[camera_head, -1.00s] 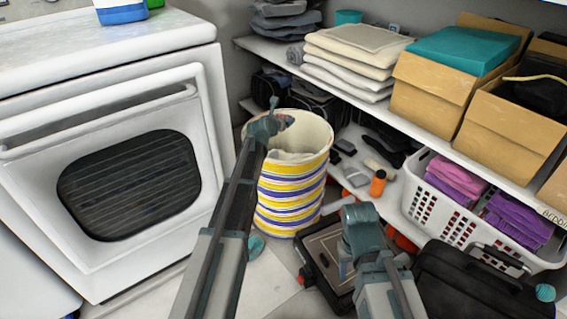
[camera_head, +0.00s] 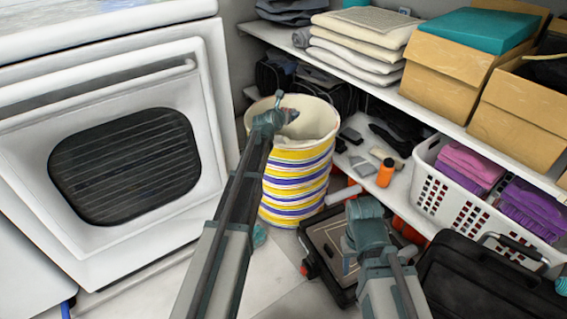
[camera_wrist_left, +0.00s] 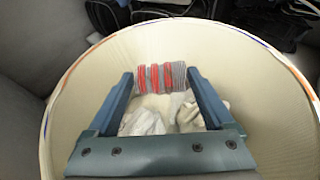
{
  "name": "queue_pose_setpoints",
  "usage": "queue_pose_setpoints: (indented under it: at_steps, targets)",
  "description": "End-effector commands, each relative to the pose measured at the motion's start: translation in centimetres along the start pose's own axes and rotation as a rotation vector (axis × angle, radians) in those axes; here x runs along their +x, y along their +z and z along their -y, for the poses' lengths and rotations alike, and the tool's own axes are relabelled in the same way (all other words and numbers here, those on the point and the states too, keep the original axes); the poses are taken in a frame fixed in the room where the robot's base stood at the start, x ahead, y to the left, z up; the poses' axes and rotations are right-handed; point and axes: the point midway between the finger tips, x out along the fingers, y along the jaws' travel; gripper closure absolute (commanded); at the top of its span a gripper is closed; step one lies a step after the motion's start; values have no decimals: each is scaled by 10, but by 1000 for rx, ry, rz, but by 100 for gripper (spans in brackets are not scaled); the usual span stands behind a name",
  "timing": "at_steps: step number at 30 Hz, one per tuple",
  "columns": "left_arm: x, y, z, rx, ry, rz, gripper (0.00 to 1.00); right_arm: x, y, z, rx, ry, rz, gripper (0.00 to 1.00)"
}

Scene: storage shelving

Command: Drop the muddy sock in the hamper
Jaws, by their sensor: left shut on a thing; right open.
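The hamper (camera_head: 296,180) is a round bin with yellow, white and blue stripes, standing on the floor in the middle of the head view. My left gripper (camera_head: 274,116) is over its open mouth, shut on the sock (camera_head: 291,115). In the left wrist view the sock (camera_wrist_left: 162,77) is grey with red stripes and spans between the fingertips. The cream hamper rim (camera_wrist_left: 62,95) surrounds the gripper there, and whitish cloths (camera_wrist_left: 143,121) lie inside below it. My right gripper (camera_head: 364,217) is open and empty, away to the right of the hamper.
A white front-loading appliance (camera_head: 205,130) stands left of the hamper. Shelving with folded cloths (camera_head: 355,65), cardboard boxes (camera_head: 430,88) and a white laundry basket (camera_head: 432,195) runs along the right. A dark flat case (camera_head: 325,235) and a black bag (camera_head: 470,285) are near my right arm.

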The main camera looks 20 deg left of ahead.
Motion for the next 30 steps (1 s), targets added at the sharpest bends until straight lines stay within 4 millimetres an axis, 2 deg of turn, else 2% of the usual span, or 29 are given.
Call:
queue_pose_setpoints:
  at_steps: [1,10,11,12,23,30]
  targets:
    - [2,-6,0,0,0,0,67,6,0,1,0,0,0,50]
    - [2,-5,0,0,0,0,67,5,0,0,0,0,-1,50]
    - [2,-5,0,0,0,0,9,5,0,0,0,0,-1,50]
    - [2,-5,0,0,0,0,1,5,0,0,0,0,-1,50]
    - [-1,-5,0,0,0,0,0,4,0,0,0,0,0,50]
    - [-27,-4,0,-1,0,0,0,-7,0,-1,0,0,0,50]
